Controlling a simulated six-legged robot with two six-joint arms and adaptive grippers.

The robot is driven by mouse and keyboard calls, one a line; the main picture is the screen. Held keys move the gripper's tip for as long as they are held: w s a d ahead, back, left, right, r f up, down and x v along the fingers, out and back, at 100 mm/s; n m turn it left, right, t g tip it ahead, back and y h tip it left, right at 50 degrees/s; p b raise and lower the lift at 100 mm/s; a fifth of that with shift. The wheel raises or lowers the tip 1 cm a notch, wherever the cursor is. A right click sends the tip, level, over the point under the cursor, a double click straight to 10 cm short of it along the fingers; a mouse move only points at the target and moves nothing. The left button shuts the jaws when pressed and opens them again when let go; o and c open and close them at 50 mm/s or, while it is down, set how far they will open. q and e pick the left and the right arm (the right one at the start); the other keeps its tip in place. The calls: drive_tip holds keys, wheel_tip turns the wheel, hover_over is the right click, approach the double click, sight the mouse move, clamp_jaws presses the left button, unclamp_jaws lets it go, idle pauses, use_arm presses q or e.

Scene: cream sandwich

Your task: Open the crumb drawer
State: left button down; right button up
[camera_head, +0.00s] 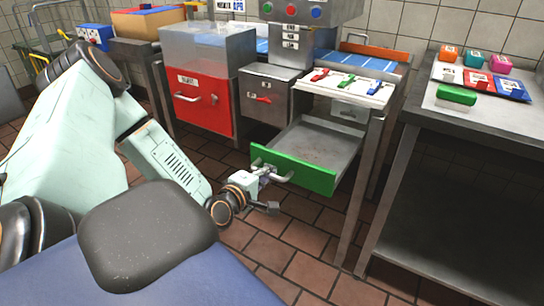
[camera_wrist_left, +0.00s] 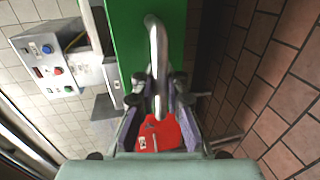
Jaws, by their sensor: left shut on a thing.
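The crumb drawer has a green front (camera_head: 308,176) and a grey metal tray (camera_head: 322,140). In the head view it stands pulled out below the worktop, and its visible inside is empty. My left gripper (camera_head: 267,176) is at the left part of the green front, shut on the drawer's metal handle. In the left wrist view the green front (camera_wrist_left: 140,25) fills the upper middle. The handle (camera_wrist_left: 158,45) runs down between the fingers of my left gripper (camera_wrist_left: 158,98). My right gripper is in neither view.
A red-fronted cabinet (camera_head: 203,108) and a grey unit with a red lever (camera_head: 264,98) stand left of the drawer. A worktop with coloured clips (camera_head: 346,89) is above it. A steel table (camera_head: 450,108) stands at the right. Tiled floor (camera_head: 305,268) in front is clear.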

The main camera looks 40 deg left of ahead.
use_arm(q)
drive_tip(key=shift+s+r, duration=0.15)
drive_tip(key=shift+s, duration=0.05)
drive_tip(key=c, duration=1.4)
unclamp_jaws()
drive_tip(key=shift+s, duration=0.1)
